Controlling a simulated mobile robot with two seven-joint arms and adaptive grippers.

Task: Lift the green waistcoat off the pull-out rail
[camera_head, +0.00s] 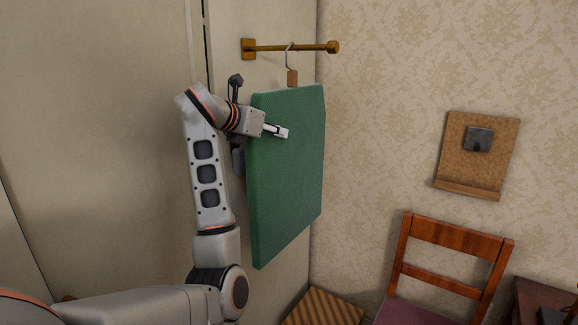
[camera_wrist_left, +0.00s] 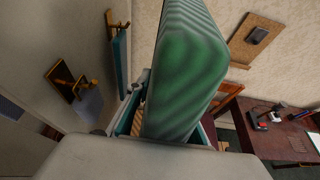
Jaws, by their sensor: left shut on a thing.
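The green waistcoat (camera_head: 288,185) is a flat, ribbed panel hanging upright below the brass pull-out rail (camera_head: 310,47). Its wire hook (camera_head: 290,52) meets the rail near the middle, with a small brown block (camera_head: 292,77) between hook and waistcoat. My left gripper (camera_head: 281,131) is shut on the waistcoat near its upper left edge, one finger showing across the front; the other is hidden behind. The left wrist view shows the waistcoat's green edge (camera_wrist_left: 185,75) close up, filling the middle. My right gripper is in no view.
A corkboard (camera_head: 453,176) hangs on the right wall above a wooden chair (camera_head: 457,241). A dark table (camera_wrist_left: 270,135) stands at right. In the wrist view, a black wall fitting (camera_wrist_left: 62,82) and a teal panel under brass (camera_wrist_left: 122,65) are on the wall at left.

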